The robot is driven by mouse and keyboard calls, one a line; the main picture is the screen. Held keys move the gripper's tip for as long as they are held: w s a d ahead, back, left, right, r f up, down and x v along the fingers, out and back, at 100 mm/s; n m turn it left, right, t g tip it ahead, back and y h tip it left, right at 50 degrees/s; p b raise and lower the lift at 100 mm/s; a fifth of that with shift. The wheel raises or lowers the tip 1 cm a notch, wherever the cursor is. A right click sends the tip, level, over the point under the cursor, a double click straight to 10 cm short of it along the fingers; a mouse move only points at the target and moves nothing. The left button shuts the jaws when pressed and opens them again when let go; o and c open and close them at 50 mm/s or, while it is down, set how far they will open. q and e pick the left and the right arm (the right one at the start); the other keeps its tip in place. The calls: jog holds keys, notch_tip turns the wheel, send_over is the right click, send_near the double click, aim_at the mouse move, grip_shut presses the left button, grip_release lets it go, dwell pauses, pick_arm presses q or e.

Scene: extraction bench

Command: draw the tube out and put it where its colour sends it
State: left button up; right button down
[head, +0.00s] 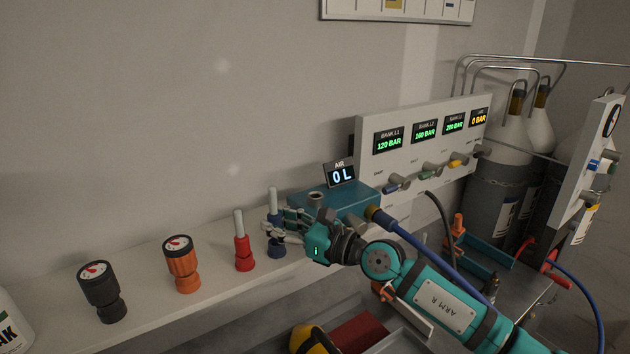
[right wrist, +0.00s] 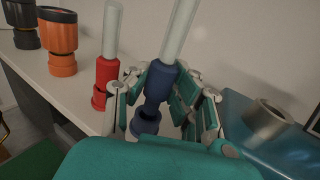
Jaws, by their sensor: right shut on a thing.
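A tube with a clear grey upper part and a blue lower body (right wrist: 161,80) stands nearly upright above a blue base (right wrist: 146,122) in the right wrist view. In the head view its clear top (head: 272,201) rises behind my right gripper (head: 283,226). My right gripper, which also shows in the right wrist view (right wrist: 160,96), is shut on the blue tube's body. I cannot tell whether the tube's lower end still touches the base. A similar red tube (head: 243,250) stands to its left on the shelf. My left gripper is not in view.
A black gauge (head: 101,286) and an orange gauge (head: 182,261) stand on the pale shelf (head: 145,277) to the left. A teal box (head: 345,200) with an "AIR 0 L" display (head: 341,175) is close on the right. A panel with pressure displays (head: 425,150) and gas cylinders stand beyond.

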jog(key=shift+f+b, duration=1.1)
jog(key=shift+f, duration=0.25)
jog(key=c, duration=1.1)
grip_release()
jog(key=shift+d, duration=0.1)
jog(key=v, duration=1.2)
jog(key=shift+s+r, duration=0.1)
